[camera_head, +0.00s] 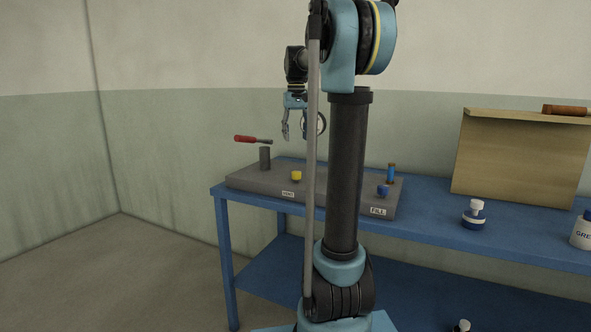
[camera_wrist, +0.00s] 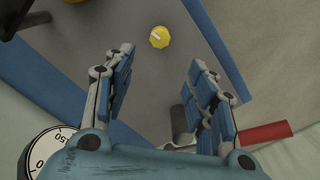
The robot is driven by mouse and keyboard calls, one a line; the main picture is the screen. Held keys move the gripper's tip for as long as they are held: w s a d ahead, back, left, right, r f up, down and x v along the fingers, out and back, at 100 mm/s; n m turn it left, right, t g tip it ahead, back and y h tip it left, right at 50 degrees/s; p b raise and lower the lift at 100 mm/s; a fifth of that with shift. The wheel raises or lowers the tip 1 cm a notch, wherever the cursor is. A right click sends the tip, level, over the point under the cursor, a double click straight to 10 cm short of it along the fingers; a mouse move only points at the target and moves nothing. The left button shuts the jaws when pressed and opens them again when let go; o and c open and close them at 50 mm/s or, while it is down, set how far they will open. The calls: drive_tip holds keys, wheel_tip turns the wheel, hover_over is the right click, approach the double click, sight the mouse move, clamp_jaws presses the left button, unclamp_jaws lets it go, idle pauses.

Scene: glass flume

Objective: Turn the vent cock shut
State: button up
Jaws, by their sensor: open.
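A yellow knob (camera_head: 296,175) sits on the grey panel (camera_head: 240,178), behind a small label that appears to read VENT. In the wrist view the yellow knob (camera_wrist: 159,37) carries a pale line across its top and lies ahead of the fingertips, between their lines. My gripper (camera_head: 294,133) is open, empty and raised above the panel. Both spread fingers of my gripper (camera_wrist: 160,63) show in the wrist view, apart from the knob.
A red-handled lever (camera_head: 247,139) on a dark post (camera_head: 265,158) stands left of the knob. A blue knob (camera_head: 383,191) sits by the FILL label. A round dial (camera_wrist: 47,155) is beside my gripper. The blue table (camera_head: 430,215) holds bottles and a wooden board (camera_head: 520,155).

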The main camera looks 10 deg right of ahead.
wheel_tip(320, 180, up, 2)
drive_tip(key=r+n, duration=0.1)
drive_tip(key=n, duration=0.5)
approach(296, 172)
drive_tip(key=f, duration=0.9)
drive_tip(key=shift+w+d+f, duration=0.1)
drive_tip(key=shift+w+f, duration=0.1)
drive_tip(key=c, duration=1.1)
